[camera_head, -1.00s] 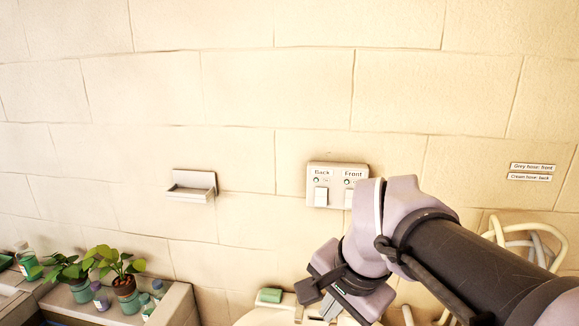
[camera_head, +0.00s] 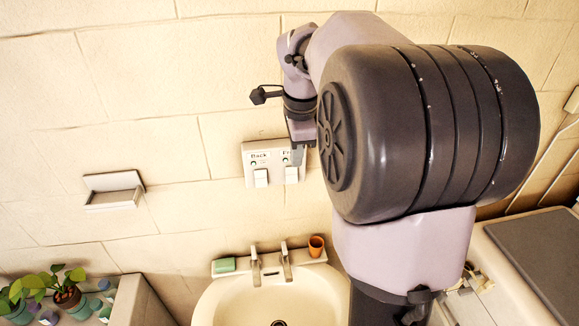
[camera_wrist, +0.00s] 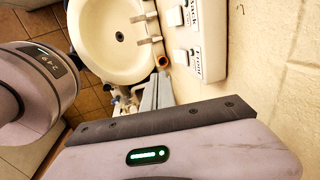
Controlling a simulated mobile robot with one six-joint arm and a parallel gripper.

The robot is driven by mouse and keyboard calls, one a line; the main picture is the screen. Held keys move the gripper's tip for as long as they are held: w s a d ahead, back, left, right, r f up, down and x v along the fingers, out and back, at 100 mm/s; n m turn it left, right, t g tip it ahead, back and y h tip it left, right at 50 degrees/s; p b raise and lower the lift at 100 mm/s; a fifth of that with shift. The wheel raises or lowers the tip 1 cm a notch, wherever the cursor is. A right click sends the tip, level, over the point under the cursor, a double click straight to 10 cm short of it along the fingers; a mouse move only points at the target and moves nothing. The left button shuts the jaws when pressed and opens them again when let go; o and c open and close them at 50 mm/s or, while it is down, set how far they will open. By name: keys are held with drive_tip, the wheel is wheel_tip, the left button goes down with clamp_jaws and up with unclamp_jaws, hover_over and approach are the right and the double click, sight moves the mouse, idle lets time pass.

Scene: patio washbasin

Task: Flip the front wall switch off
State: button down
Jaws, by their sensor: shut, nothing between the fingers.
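The white switch plate (camera_head: 248,168) is on the wall, with two white switches under the labels "Back" and "Front". The back switch (camera_head: 261,178) is at left and the front switch (camera_head: 291,175) at right; the "Front" label is partly covered by my arm. In the wrist view the plate is turned sideways, with the front switch (camera_wrist: 182,57) nearer my fingers than the back switch (camera_wrist: 176,15). My gripper (camera_head: 302,142) is shut and empty, by the plate's upper right. Its fingers also show in the wrist view (camera_wrist: 160,90), apart from the front switch. I cannot tell which way either switch is set.
A washbasin (camera_head: 215,305) with taps (camera_head: 286,262) is below the plate. A green soap bar (camera_head: 224,265) and an orange cup (camera_head: 316,245) are on its rim. An empty wall shelf (camera_head: 114,190) and potted plants (camera_head: 66,290) are at left.

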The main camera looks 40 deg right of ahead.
sight(292, 176)
drive_tip(key=x, duration=0.3)
drive_tip(key=w+x, duration=0.1)
drive_tip(key=x, duration=0.3)
drive_tip(key=w+d+x, duration=0.1)
drive_tip(key=x, duration=0.3)
drive_tip(key=shift+r, duration=0.25)
drive_tip(key=shift+w+d+f, duration=0.2)
drive_tip(key=shift+w+f, duration=0.05)
drive_tip(key=shift+w, duration=0.15)
